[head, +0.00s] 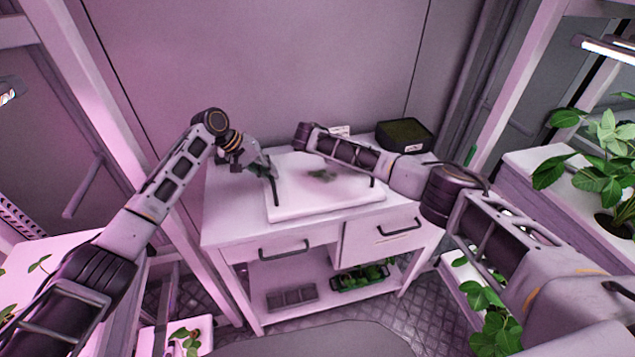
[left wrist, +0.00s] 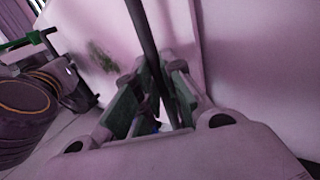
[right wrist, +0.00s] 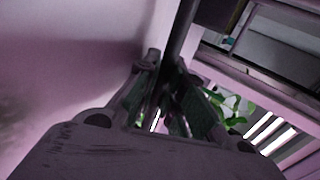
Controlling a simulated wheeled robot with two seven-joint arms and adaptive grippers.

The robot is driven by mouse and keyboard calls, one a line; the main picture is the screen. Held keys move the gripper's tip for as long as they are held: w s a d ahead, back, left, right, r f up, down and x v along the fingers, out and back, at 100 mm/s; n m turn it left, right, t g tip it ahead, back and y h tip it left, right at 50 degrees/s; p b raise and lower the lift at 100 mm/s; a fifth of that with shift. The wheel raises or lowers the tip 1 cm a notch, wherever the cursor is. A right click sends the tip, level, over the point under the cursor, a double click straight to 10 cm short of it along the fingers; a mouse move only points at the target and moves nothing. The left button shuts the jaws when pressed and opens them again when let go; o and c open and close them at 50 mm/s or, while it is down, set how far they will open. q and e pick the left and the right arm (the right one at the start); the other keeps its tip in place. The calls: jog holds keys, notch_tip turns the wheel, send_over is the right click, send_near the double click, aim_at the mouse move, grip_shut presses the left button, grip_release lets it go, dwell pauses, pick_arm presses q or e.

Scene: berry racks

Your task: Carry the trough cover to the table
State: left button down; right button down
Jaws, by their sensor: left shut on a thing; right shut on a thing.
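The trough cover (head: 310,200) is a pale flat panel with a green smudge and a dark handle on each of its left and right sides. It lies flat over the white table (head: 226,222); I cannot tell whether it rests on the top or hangs just above. My left gripper (head: 268,168) is at the left handle; the left wrist view shows its fingers (left wrist: 155,95) shut on the dark bar. My right arm hides its gripper in the head view; the right wrist view shows those fingers (right wrist: 170,90) shut on the other handle (right wrist: 182,35).
A dark box with a green top (head: 404,134) stands at the table's back right, near a small white card (head: 340,130). Drawers and a lower shelf (head: 335,296) with trays are below. Plant racks stand at the left and right (head: 540,165). The table's front left is clear.

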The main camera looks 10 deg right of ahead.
pick_arm(q)
jog(key=shift+f, duration=0.3)
pick_arm(e)
jog(key=shift+f, duration=0.3)
pick_arm(q)
jog(key=c, duration=1.5)
grip_release()
jog(key=shift+r, duration=0.1)
pick_arm(e)
jog(key=c, duration=1.5)
grip_release()
